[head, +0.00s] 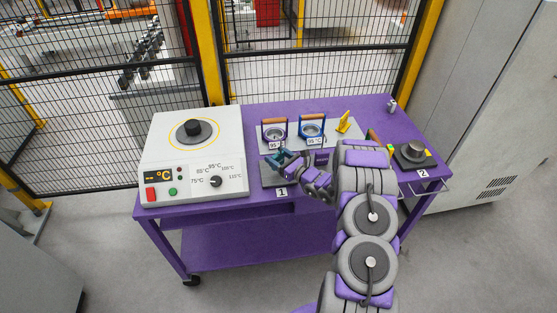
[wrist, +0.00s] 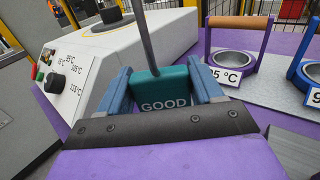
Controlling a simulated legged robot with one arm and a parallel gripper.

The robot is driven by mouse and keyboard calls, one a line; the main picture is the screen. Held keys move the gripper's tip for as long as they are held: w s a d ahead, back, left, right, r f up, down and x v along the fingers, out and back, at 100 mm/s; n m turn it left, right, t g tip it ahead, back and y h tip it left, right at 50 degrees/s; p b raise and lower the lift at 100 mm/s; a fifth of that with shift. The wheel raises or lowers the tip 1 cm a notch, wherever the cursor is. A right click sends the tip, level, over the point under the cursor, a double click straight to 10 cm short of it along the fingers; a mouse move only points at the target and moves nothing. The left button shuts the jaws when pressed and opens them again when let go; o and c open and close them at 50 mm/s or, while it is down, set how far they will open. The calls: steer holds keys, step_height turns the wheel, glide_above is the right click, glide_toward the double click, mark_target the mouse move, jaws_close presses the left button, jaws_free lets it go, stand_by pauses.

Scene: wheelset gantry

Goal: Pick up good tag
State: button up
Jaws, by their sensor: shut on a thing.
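The good tag (wrist: 163,90) is a teal block with the word GOOD on its front and a grey stem rising from its top. In the wrist view it sits between the two blue fingers of my gripper (wrist: 160,92), which is shut on it. In the head view my gripper (head: 285,160) is over the left-middle of the purple table, near the label 1 (head: 282,192). The tag is small there and partly hidden by my gripper. I cannot tell whether its underside touches the table.
A white heater box (head: 190,150) with knobs stands left on the purple table (head: 260,110). Two ring holders, purple (head: 274,133) and blue (head: 312,129), stand behind my gripper, marked 95 °C. A yellow piece (head: 344,122) is right of them. A dark round part (head: 413,152) sits at right. A mesh fence is behind.

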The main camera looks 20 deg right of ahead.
steer(key=s+d+r+p, duration=0.1)
steer(key=s+r+p, duration=0.1)
steer(key=s, duration=1.4)
steer(key=w+a+r+n+g+y, duration=0.1)
steer(key=w+a+r, duration=0.3)
steer(key=a+r, duration=0.5)
steer(key=w+a+r+n+y, duration=0.1)
steer(key=w+a+r, duration=0.2)
steer(key=a+r, duration=0.6)
step_height(320, 180, up, 11)
steer(key=w+a+m+t+h, duration=0.1)
steer(key=w+m+h, duration=0.1)
steer(key=h, duration=0.1)
steer(key=shift+w+a+f+m, duration=0.15)
steer(key=shift+w+a+m, duration=0.15)
steer(key=shift+a+m, duration=0.1)
steer(key=shift+w+d, duration=0.15)
